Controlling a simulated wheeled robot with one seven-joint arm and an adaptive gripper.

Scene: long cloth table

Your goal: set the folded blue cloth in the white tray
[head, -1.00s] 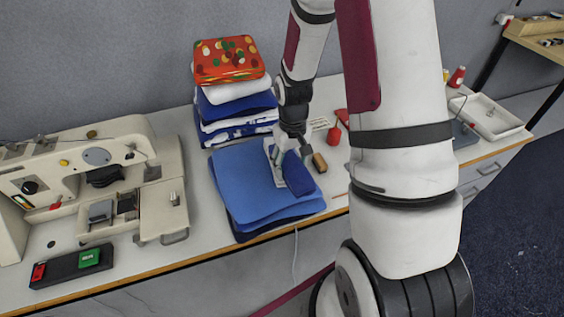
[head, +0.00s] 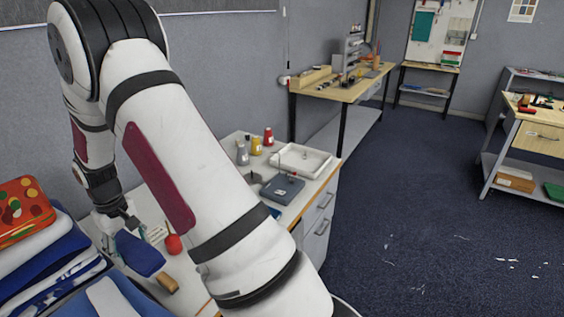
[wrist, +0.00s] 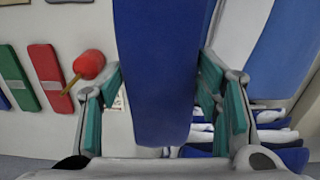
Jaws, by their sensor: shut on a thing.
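The folded blue cloth (head: 140,254) is in my gripper (head: 124,226), held at its upper end in the head view, left of the middle of the table. In the wrist view the cloth (wrist: 160,75) fills the space between the two teal-padded fingers (wrist: 160,108) and reaches up out of frame. The white tray (head: 301,161) lies on the far right end of the table, apart from the cloth and gripper. My arm crosses in front of part of the table.
A grey-blue device (head: 283,188) lies just in front of the tray. A red-bulbed tool (head: 173,244) lies near the cloth. A pile of folded fabrics (head: 40,255) stands at left.

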